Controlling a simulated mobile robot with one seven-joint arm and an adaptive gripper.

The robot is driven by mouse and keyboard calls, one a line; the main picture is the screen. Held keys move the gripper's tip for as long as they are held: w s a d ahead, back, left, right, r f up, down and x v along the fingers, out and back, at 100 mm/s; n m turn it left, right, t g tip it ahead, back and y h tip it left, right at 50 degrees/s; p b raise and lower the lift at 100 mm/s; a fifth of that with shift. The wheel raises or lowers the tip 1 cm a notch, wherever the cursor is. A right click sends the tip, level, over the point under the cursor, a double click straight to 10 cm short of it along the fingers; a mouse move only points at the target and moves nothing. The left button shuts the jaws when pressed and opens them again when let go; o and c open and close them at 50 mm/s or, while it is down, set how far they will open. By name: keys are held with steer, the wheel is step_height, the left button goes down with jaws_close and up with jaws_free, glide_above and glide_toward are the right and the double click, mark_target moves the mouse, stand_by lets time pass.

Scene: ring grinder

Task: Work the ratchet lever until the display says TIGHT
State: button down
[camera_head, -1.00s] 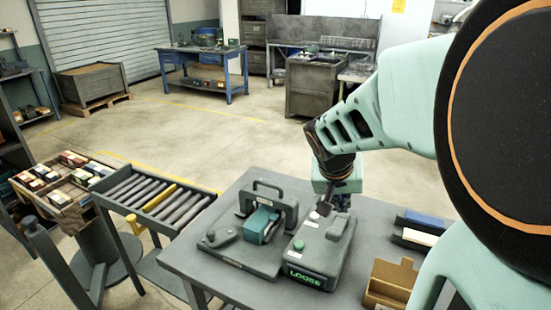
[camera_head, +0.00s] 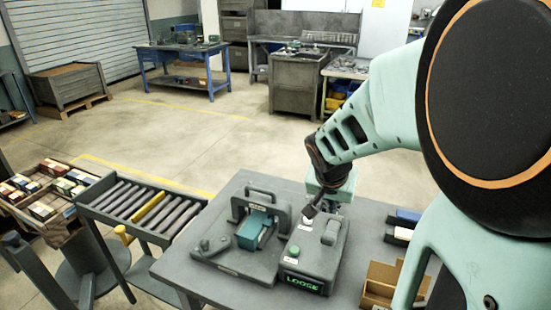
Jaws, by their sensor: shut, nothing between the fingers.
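A grey box on the bench carries a display (camera_head: 303,284) that reads LOOSE in green letters. On the box's top are a grey-green lever-like bar (camera_head: 332,231) at the right and a small pale round button (camera_head: 294,251) near the front left. Beside the box, a grey fixture (camera_head: 222,262) with an arched handle holds a teal block (camera_head: 254,230). My gripper (camera_head: 309,212) is shut and empty, pointing down at the box's back left. It is left of and behind the bar. I cannot tell whether its fingertips touch the box.
A roller rack (camera_head: 146,206) and a wooden tray of small boxes (camera_head: 45,205) stand left of the bench. An open cardboard box (camera_head: 381,283) and dark holders with a blue piece (camera_head: 407,215) lie at the right. The bench's front left is clear.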

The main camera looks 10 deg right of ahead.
steer(key=b, duration=0.5)
glide_above(327, 246)
steer(key=w+d, duration=0.1)
steer(key=w, duration=0.1)
step_height(327, 246, down, 9)
steer(key=shift+d, duration=0.1)
steer(key=shift+s+a+f+b, duration=0.1)
steer(key=shift+s+f+b, duration=0.1)
steer(key=shift+f+b, duration=0.25)
steer(key=shift+s+a+f+b, duration=0.1)
steer(key=shift+s+f+b, duration=0.05)
steer(key=shift+f+b, duration=0.2)
steer(key=shift+s+a+f+b, duration=0.2)
steer(key=shift+f+b, duration=0.15)
steer(key=shift+f, duration=0.25)
